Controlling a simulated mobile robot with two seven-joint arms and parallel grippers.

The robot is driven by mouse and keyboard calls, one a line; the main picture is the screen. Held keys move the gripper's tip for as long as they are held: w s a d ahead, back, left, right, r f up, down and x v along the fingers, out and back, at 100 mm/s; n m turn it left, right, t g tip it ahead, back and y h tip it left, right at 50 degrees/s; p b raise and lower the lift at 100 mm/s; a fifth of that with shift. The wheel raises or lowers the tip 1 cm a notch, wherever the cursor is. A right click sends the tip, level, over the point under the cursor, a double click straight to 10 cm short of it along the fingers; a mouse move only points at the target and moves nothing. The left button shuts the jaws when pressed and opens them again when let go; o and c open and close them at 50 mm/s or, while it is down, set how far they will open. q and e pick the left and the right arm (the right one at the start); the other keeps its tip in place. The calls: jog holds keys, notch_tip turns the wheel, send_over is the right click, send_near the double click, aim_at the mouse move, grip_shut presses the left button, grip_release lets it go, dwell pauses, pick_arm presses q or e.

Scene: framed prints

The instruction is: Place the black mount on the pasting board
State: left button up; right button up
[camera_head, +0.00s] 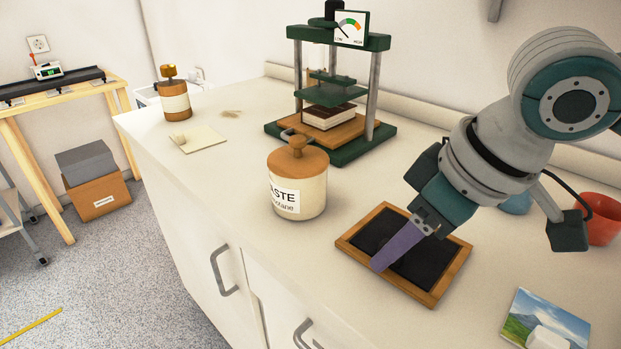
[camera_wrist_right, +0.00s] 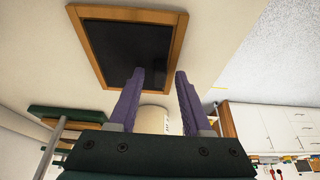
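A flat black panel (camera_head: 420,268), which looks like the black mount, lies inside a wooden-rimmed tray (camera_head: 356,222) on the counter. The panel also shows in the right wrist view (camera_wrist_right: 112,42), ringed by the wooden rim (camera_wrist_right: 166,62). My right gripper (camera_head: 378,266) reaches over the panel from the right and hides part of it. In the right wrist view its purple fingers (camera_wrist_right: 160,73) are apart with nothing between them. I cannot tell if they touch the panel. A thin cream board (camera_head: 208,139) on the counter's far left may be the pasting board. My left gripper is out of view.
A paste jar (camera_head: 298,190) stands left of the tray. A green press (camera_head: 330,95) with a gauge stands behind it. A landscape print (camera_head: 558,318) and red cup (camera_head: 603,222) are at right.

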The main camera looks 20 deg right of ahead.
jog(key=p+v, duration=0.3)
jog(key=v, duration=0.9)
jog(key=s+a+f+y, duration=0.1)
jog(key=s+a+f, duration=0.35)
jog(key=a, duration=0.45)
jog(key=s+d+f+m+h, duration=0.1)
jog(key=s, duration=0.1)
jog(key=s+d+f, duration=0.1)
jog(key=s+f, duration=0.1)
jog(key=s, duration=0.1)
jog(key=s+d+f+m+h, duration=0.1)
jog(key=s+d+f, duration=0.1)
jog(key=shift+s+m+g+h, duration=0.15)
jog(key=shift+m+g+h, duration=0.15)
